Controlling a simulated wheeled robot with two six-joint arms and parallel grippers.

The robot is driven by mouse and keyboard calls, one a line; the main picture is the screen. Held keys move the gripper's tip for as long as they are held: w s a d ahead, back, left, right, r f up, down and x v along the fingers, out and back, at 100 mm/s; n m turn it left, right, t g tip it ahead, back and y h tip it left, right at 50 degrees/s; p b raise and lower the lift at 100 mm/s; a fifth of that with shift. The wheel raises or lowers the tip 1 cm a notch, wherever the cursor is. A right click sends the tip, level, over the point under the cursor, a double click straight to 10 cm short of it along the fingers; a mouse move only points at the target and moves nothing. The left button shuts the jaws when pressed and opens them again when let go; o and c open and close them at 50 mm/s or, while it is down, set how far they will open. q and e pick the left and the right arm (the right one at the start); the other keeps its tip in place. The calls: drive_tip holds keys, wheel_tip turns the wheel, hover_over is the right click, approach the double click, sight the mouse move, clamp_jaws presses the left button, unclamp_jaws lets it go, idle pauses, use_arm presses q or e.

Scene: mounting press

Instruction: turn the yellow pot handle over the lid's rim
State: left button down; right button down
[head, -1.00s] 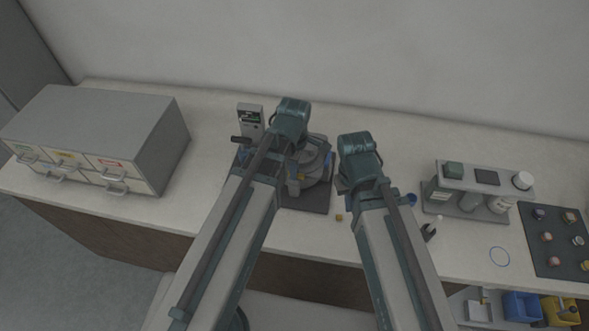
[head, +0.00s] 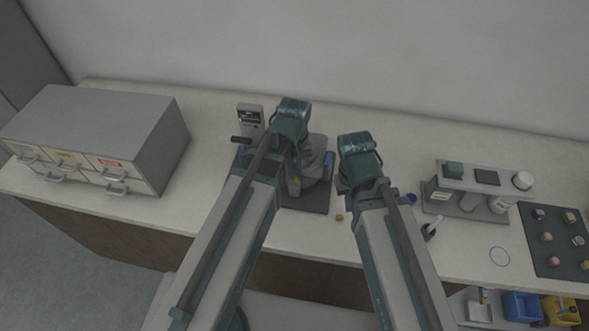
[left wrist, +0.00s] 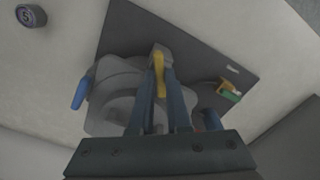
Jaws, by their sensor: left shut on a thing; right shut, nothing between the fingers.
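The yellow pot handle (left wrist: 160,77) sits between the two fingers of my left gripper (left wrist: 161,72) in the left wrist view, and the gripper is shut on it. Around and behind the fingers are the grey rounded pot and lid parts (left wrist: 118,82) of the press; which edge is the lid's rim is hard to tell. In the head view the grey press part (head: 318,160) shows just right of my left wrist, which hides most of the handle. My right gripper (head: 343,186) is shut and empty to the right of the press, mostly hidden by its own wrist.
The press stands on a dark base plate (head: 310,200), with blue grips (left wrist: 80,92) at its sides. A small display unit (head: 250,118) is behind it. A grey drawer cabinet (head: 105,135) is at left, a bottle rack (head: 470,205) at right.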

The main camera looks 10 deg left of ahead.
sight(295, 174)
use_arm(q)
drive_tip(key=m, duration=0.5)
drive_tip(key=shift+m, duration=0.7)
drive_tip(key=c, duration=0.9)
unclamp_jaws()
wheel_tip(295, 174, up, 14)
drive_tip(key=p, duration=1.3)
drive_tip(key=shift+f+p, duration=0.1)
drive_tip(key=shift+p, duration=0.3)
drive_tip(key=shift+f, duration=0.15)
